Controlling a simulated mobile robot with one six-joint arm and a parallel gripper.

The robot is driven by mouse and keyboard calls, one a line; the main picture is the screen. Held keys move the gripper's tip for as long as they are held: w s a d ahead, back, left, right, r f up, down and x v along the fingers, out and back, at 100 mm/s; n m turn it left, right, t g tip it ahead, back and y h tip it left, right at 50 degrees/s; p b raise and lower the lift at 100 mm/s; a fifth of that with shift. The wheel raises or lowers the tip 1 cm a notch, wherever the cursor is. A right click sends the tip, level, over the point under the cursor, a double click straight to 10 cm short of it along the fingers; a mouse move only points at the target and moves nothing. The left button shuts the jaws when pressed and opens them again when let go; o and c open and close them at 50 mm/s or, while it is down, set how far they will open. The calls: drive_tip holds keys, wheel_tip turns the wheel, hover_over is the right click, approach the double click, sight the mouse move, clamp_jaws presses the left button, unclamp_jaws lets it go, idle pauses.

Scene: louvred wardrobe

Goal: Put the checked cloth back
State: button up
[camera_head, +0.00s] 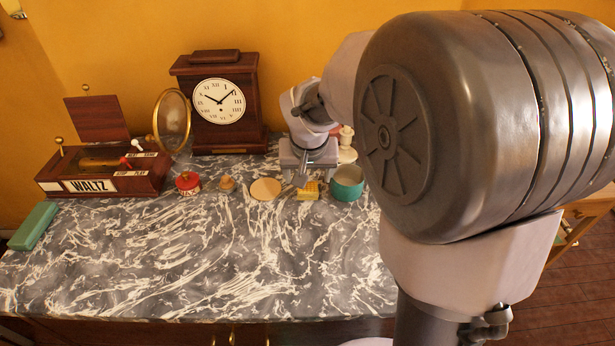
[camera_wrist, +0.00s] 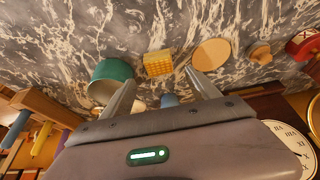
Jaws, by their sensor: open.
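The checked cloth is a small yellow folded block with a grid pattern (camera_head: 309,190), lying on the marbled top between a round tan disc (camera_head: 265,189) and a teal pot (camera_head: 347,183). In the wrist view the cloth (camera_wrist: 158,63) lies just beyond my fingertips, roughly between their lines. My gripper (camera_head: 296,182) is open and points down at the marbled top beside the cloth. In the wrist view its two fingers (camera_wrist: 163,88) stand apart with no cloth between them. Whether the fingertips touch the top cannot be told.
A wooden clock (camera_head: 218,100) stands behind, left of my gripper. A red tin (camera_head: 188,183) and a small wooden knob-like piece (camera_head: 227,184) stand left of the disc. A WALTZ music box (camera_head: 105,175) and green block (camera_head: 34,226) are further left. The front marbled top (camera_head: 200,260) is clear.

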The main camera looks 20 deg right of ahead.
drive_tip(key=d+p+v, duration=0.1)
drive_tip(key=p+v, duration=0.1)
drive_tip(key=v, duration=0.4)
drive_tip(key=s+a+r+y, duration=0.2)
drive_tip(key=s+a, duration=0.4)
drive_tip(key=s, duration=0.4)
drive_tip(key=s+a+r+t+y, duration=0.1)
drive_tip(key=s+a+r, duration=0.1)
drive_tip(key=s+a, duration=0.5)
drive_tip(key=s, duration=0.3)
drive_tip(key=shift+s+a+r+t+y, duration=0.2)
drive_tip(key=shift+s+r+t+y, duration=0.1)
drive_tip(key=shift+s+y, duration=0.1)
